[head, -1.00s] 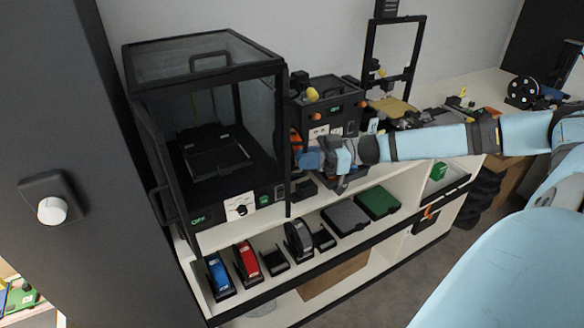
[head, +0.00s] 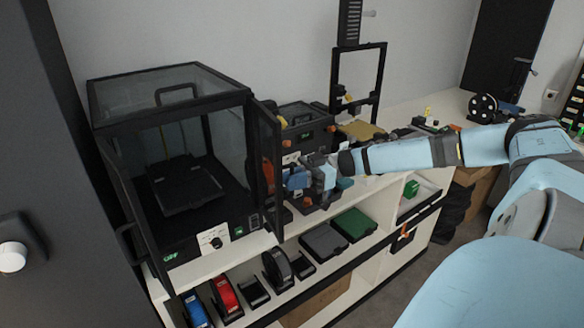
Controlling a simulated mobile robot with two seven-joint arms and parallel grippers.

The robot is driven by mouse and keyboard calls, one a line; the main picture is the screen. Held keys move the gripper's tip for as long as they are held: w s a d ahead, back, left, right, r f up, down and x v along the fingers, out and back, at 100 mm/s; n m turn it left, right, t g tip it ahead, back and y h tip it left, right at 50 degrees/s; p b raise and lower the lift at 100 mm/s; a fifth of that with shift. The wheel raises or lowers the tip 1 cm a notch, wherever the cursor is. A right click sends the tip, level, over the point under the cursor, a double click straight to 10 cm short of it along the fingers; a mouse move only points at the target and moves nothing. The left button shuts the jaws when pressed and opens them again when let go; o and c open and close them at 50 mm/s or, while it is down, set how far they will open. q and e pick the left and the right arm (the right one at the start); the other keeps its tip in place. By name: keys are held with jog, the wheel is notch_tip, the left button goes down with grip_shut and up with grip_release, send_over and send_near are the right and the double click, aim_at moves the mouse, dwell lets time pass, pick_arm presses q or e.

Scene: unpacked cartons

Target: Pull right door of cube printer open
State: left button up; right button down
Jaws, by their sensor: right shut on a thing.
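The cube printer (head: 200,92) is a black-framed box with clear panels at the left end of the white shelf unit. Its front is open, and a dark print bed (head: 186,188) shows inside. Its right door (head: 266,150) stands swung outward on the right front edge, seen nearly edge-on. My right gripper (head: 284,180), on the light-blue arm from the right, is shut at the outer side of this door, on its handle. The handle itself is hidden by the door and gripper. A left door (head: 122,190) with a black handle stands outward. My left gripper is out of view.
A smaller black printer (head: 305,120) stands right behind my gripper, and a black open-frame printer (head: 360,85) is farther back. Filament spools (head: 278,268) and dark and green boxes (head: 353,224) sit on the lower shelf. Open floor lies at the lower right.

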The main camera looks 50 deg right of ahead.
jog(key=c, duration=1.2)
grip_release()
jog(key=shift+c, duration=0.2)
jog(key=shift+d, duration=0.1)
jog(key=b+v, duration=0.2)
jog(key=v, duration=1.1)
jog(key=shift+d, duration=0.3)
jog(key=shift+s, duration=0.1)
jog(key=shift+r, duration=0.1)
